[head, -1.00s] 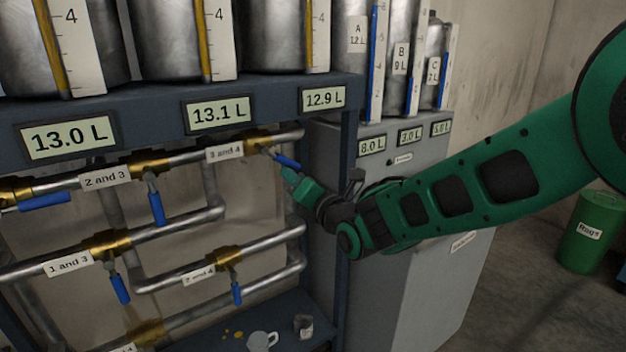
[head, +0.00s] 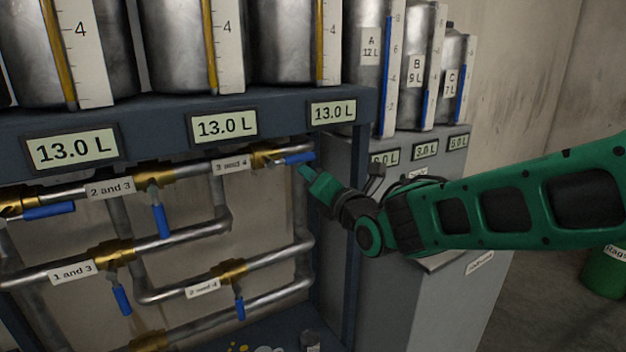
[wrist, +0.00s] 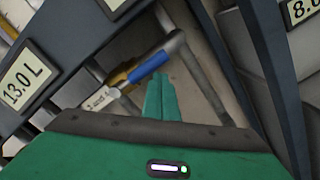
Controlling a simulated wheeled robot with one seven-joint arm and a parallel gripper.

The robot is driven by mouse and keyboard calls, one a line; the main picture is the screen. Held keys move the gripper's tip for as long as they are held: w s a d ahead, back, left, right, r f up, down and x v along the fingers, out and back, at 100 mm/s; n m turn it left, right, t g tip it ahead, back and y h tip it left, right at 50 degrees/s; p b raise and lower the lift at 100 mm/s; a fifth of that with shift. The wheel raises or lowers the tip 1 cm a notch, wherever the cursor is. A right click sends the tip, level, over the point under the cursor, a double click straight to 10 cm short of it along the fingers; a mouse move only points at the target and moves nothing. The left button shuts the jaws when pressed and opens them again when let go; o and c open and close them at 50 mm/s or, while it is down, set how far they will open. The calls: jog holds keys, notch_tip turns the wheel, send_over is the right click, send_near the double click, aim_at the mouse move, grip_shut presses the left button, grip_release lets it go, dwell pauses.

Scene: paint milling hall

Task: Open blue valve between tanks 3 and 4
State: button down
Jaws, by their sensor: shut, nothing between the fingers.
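The blue valve handle (head: 299,158) beside the "3 and 4" label (head: 231,165) lies nearly in line with its pipe, pointing right from the brass valve body (head: 265,159). The handle also shows in the wrist view (wrist: 149,66), just beyond my fingertips. My gripper (head: 305,172) is shut and empty, just below the handle's right end. In the wrist view its green fingers (wrist: 160,85) are together; I cannot tell whether they touch the handle. The displays above read 13.0 L on the left (head: 72,150), in the middle (head: 224,126) and on the right (head: 333,111).
The "2 and 3" valve handle (head: 160,221) hangs down; the far-left handle (head: 49,211) lies along its pipe. Lower handles (head: 122,300) and (head: 239,307) hang down. The rack's upright post (head: 354,240) stands close to my gripper. A grey cabinet (head: 400,290) stands to the right.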

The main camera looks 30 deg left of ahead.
jog(key=shift+w+r, duration=0.1)
jog(key=shift+r, duration=0.2)
jog(key=shift+f, duration=0.15)
jog(key=s+d+f, duration=0.4)
jog(key=d, duration=0.5)
jog(key=shift+s+d+f, duration=0.35)
jog(key=shift+s, duration=0.05)
